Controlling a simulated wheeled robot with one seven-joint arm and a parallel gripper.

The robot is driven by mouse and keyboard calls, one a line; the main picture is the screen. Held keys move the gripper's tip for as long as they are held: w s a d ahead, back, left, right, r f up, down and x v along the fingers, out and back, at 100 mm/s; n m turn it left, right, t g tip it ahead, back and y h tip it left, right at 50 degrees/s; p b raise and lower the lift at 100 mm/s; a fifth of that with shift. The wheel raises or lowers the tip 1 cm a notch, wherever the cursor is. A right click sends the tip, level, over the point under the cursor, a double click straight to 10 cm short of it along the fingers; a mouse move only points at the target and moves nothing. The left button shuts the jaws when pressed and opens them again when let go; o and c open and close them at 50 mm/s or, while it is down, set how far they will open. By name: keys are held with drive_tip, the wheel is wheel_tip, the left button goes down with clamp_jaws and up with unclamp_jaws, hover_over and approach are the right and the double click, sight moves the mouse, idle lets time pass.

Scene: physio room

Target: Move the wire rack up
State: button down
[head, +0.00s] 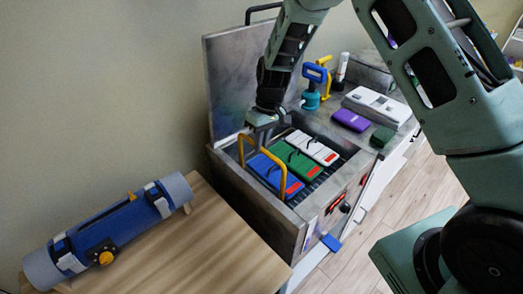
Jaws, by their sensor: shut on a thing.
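The wire rack (318,183) sits in an open metal tank (262,212), with its dark bars showing around the packs. A blue pack (268,172), a green pack (296,159) and a white pack (312,146) lie side by side in it. A yellow arched handle (272,163) stands at the rack's left side, and appears to belong to it. My gripper (261,127) is over the tank's left back part, shut at the top of the yellow handle. The fingertips are small and partly hidden, and the rack's underside is hidden.
The tank's lid (232,80) stands open behind my gripper. A blue and yellow clamp-like tool (315,82), a purple box (350,120) and a white device (377,105) stand to the right. A blue roll (110,232) lies on the wooden table (205,255).

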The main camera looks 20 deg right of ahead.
wheel_tip(320, 180, up, 4)
drive_tip(key=shift+w+p, duration=0.1)
drive_tip(key=shift+p, duration=0.4)
drive_tip(key=shift+r, duration=0.1)
drive_tip(key=shift+w+r, duration=0.1)
drive_tip(key=c, duration=1.4)
unclamp_jaws()
drive_tip(key=w+d+r+b, duration=0.1)
drive_tip(key=d+r+b, duration=0.2)
drive_tip(key=r, duration=1.4)
drive_tip(key=shift+b, duration=0.55)
